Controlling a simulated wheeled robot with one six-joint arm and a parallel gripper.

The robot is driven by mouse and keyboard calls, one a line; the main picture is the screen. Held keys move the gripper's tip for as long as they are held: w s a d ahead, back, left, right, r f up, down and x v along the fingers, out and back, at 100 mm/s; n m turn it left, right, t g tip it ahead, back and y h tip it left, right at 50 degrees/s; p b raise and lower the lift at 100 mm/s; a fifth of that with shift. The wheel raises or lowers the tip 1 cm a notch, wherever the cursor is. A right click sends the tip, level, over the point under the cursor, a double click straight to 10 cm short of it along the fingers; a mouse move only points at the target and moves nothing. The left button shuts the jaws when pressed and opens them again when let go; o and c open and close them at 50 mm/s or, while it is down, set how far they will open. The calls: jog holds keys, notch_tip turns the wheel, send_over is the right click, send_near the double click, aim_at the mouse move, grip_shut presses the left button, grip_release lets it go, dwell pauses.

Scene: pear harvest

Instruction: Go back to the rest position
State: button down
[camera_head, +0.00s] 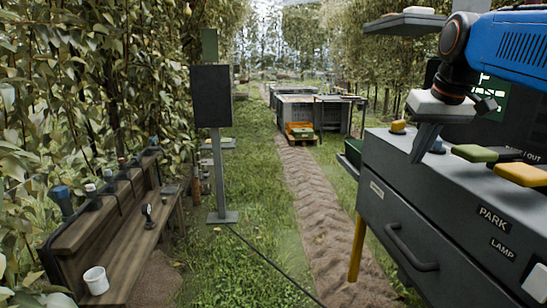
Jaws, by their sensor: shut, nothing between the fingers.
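My gripper (417,158) hangs at the right of the head view, below the blue and dark arm links. Its grey fingers point down and are shut, with nothing seen between them. They are in front of or just over the left end of the grey cabinet (375,222), close to a yellow knob (398,127) and a blue one. I cannot tell whether the fingertips touch the cabinet.
The cabinet has a drawer handle (411,249), a PARK label (493,218) and yellow and green pads on top. A wooden bench (139,252) with a white cup (96,280) stands left. A dark panel on a post (217,170) and a cable border the dirt track (318,215).

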jog(key=s+a+f, duration=0.2)
jog(key=s+f, duration=0.8)
jog(key=f, duration=0.4)
jog(key=s+a+f, duration=0.2)
jog(key=s+f, duration=0.8)
jog(key=f, duration=0.3)
jog(key=shift+s+a+f, duration=0.15)
jog(key=shift+s+f, duration=0.2)
